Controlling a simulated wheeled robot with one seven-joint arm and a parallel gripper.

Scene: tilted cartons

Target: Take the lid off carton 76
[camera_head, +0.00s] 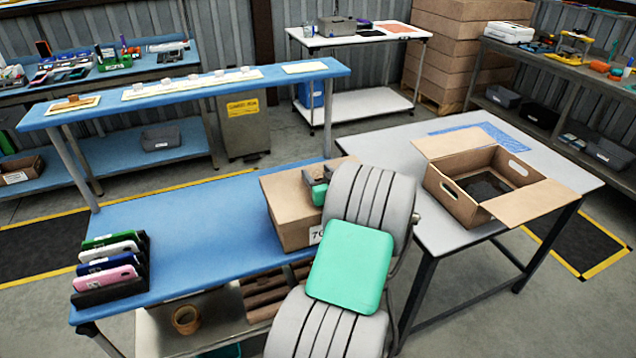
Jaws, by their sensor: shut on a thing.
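A brown carton (287,222) stands at the right end of the blue bench. Its white label is partly hidden by my arm, and only a "7" and part of another digit show. The carton's lid (285,185) is its flat brown top; any seam below it is too small to make out. My gripper (314,186), dark with green parts, is at the right part of the lid, shut on the lid. My grey arm hides the carton's right side and most of the grip.
Upright phones or cases (110,268) stand in a rack at the bench's left end. The middle of the blue bench (195,235) is clear. An open carton (455,200) with spread flaps sits on the grey table (385,155) to the right, which has bare room at its left.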

